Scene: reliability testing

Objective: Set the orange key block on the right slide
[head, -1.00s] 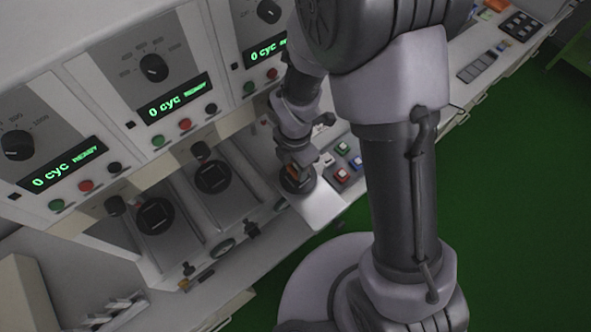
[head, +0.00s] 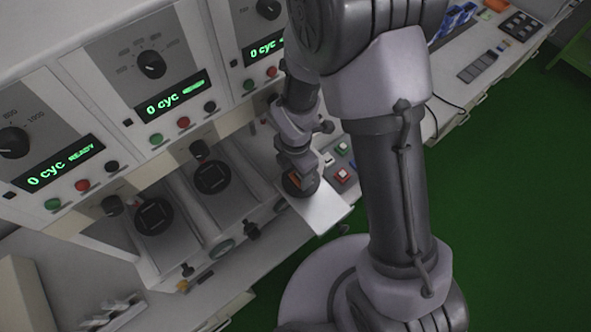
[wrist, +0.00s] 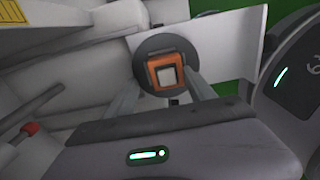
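The orange key block (wrist: 151,79), a square orange frame around a pale key, sits over a round dark disc (wrist: 152,44) in the wrist view. The disc is on the pale plate of the right slide (head: 325,210). In the head view the block (head: 295,179) shows only as an orange sliver beneath my gripper. My gripper (wrist: 165,85) has one finger on each side of the block, close to its lower part. I cannot tell whether the fingers press on it or stand just apart. The block's underside is hidden.
The left slide (head: 154,215) and middle slide (head: 212,177) have dark discs with square, empty-looking centres. A tray of coloured key blocks (head: 343,173) lies just right of the right slide. Machine fronts with knobs and displays (head: 178,96) rise behind.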

